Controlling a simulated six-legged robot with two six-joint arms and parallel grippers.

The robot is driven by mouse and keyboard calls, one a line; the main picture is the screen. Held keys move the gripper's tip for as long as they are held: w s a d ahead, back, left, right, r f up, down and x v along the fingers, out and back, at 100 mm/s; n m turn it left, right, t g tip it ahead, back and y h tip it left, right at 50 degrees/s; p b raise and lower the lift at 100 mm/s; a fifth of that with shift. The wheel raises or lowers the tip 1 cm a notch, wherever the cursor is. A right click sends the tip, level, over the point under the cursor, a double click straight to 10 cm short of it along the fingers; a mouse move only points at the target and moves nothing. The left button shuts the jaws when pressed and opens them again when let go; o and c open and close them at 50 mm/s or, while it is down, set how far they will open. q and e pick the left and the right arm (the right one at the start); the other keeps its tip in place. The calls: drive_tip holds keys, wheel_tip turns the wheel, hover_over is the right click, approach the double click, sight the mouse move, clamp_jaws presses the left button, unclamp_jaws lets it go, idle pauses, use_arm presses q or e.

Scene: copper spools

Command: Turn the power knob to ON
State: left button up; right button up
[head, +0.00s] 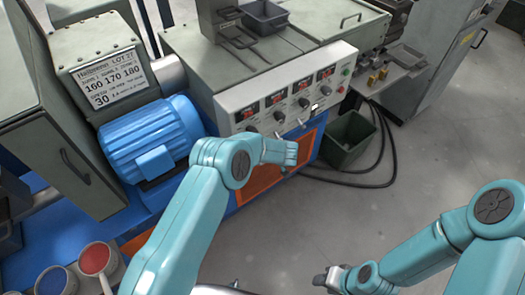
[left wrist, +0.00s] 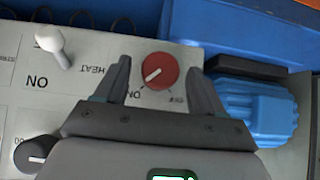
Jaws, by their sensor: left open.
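The power knob (left wrist: 160,70) is a round red knob with a white pointer line, on the pale control panel (left wrist: 20,80). The line lies toward its lower left, on the side of the small ON lettering; the other label is partly unclear. My left gripper (left wrist: 158,68) is open, one finger on each side of the knob in the left wrist view. I cannot tell whether the fingers touch it. In the head view my left gripper (head: 290,154) is at the panel's lower edge, and the knob is not visible there. My right gripper (head: 328,279) hangs over the floor, away from the panel.
A white toggle switch (left wrist: 52,45) labelled HEAT is beside the knob, and a black knob (left wrist: 35,155) is below. The panel (head: 240,97) has several dials and red displays. A blue motor (head: 150,138) stands left; a dark bin (head: 347,138) sits right. Floor is open at right.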

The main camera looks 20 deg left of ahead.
use_arm(q)
drive_tip(key=v, duration=1.5)
drive_tip(key=shift+r, duration=0.25)
drive_tip(key=shift+s, duration=0.1)
drive_tip(key=s+a+f+m, duration=0.1)
drive_tip(key=s+a+f, duration=0.2)
drive_tip(key=a+f, duration=0.35)
drive_tip(key=s+a+f+m, duration=0.2)
drive_tip(key=s+a+f, duration=0.1)
drive_tip(key=a, duration=0.7)
drive_tip(key=s+d+f+m+g+h, duration=0.2)
drive_tip(key=s+d+h, duration=0.3)
drive_tip(key=s, duration=0.7)
drive_tip(key=s+d+f+m+g+h, duration=0.3)
drive_tip(key=s+d+h, duration=0.3)
drive_tip(key=s+d, duration=0.3)
drive_tip(key=s, duration=0.3)
drive_tip(key=shift+d+f, duration=0.15)
drive_tip(key=shift+d, duration=0.15)
